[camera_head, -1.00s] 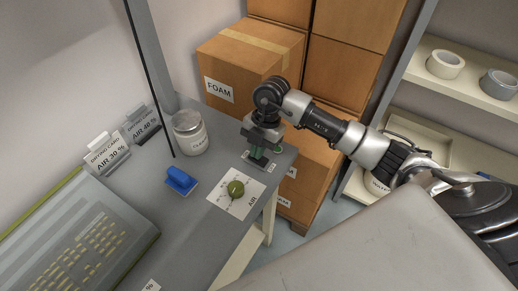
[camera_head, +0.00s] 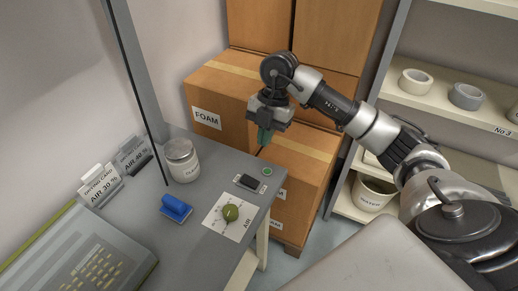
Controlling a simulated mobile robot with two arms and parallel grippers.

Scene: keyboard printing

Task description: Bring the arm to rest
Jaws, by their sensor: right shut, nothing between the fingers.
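My right gripper (camera_head: 264,135) is in the head view, at the end of the right arm that comes in from the right. It is shut and empty. It hangs pointing down, above the far right corner of the grey table (camera_head: 200,262) and in front of the cardboard boxes. Below it on the table lie a small dark block (camera_head: 249,182) and a small green button (camera_head: 267,171); the gripper is clear of both. My left gripper is not in view.
Cardboard boxes (camera_head: 205,90) stand behind. A shelf (camera_head: 440,106) with tape rolls is at the right.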

